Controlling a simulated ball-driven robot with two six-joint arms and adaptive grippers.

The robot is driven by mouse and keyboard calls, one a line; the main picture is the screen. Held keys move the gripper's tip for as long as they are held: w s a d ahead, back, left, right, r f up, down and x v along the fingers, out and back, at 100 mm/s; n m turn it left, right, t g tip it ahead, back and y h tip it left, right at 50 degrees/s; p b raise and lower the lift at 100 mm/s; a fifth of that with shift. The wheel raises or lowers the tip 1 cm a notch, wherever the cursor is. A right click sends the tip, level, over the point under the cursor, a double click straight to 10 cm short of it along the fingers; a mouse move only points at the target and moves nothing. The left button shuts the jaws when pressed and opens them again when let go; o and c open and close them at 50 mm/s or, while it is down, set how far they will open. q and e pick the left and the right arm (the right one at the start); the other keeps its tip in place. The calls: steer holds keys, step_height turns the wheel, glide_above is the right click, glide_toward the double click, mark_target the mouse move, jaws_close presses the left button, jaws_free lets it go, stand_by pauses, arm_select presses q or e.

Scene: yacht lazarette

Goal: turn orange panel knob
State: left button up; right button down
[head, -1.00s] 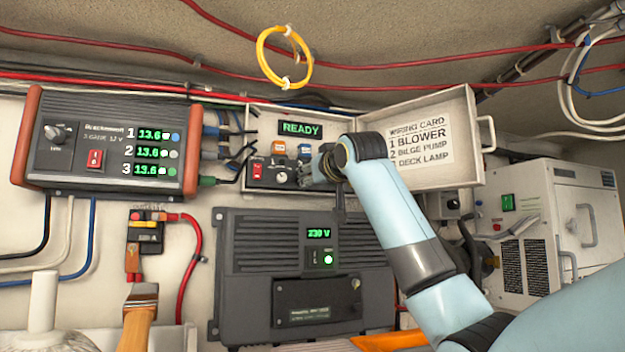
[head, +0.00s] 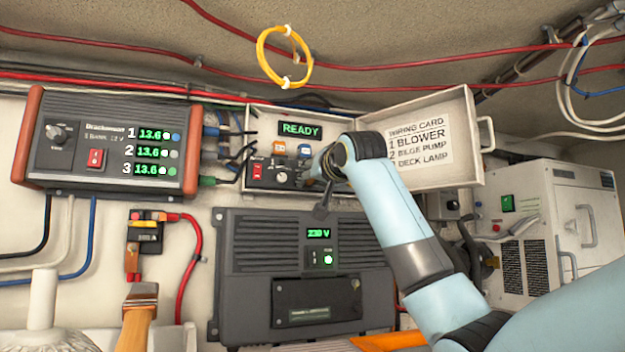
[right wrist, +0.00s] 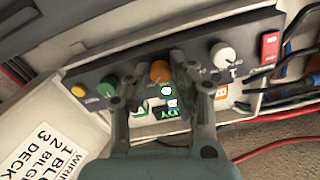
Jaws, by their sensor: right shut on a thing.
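The orange knob (right wrist: 160,72) is on the dark control panel (right wrist: 200,55) in the right wrist view. My right gripper (right wrist: 163,82) has its two fingers on either side of the knob and is shut on it. The fingers hide part of the knob, so its pointer mark cannot be read. In the head view the right gripper (head: 310,172) is at the lower middle of the open panel box, and the arm hides the orange knob. The green READY display (head: 300,129) is lit above. My left gripper is not in view.
A white-topped knob (right wrist: 222,57) and a red switch (right wrist: 270,45) are beside the orange knob, with a green knob (right wrist: 106,87) on its other side. The open lid with the wiring card (head: 421,143) is behind my forearm. A grey inverter (head: 255,265) is below.

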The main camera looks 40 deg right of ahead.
steer(key=c, duration=1.2)
jaws_free()
steer(key=v, duration=1.2)
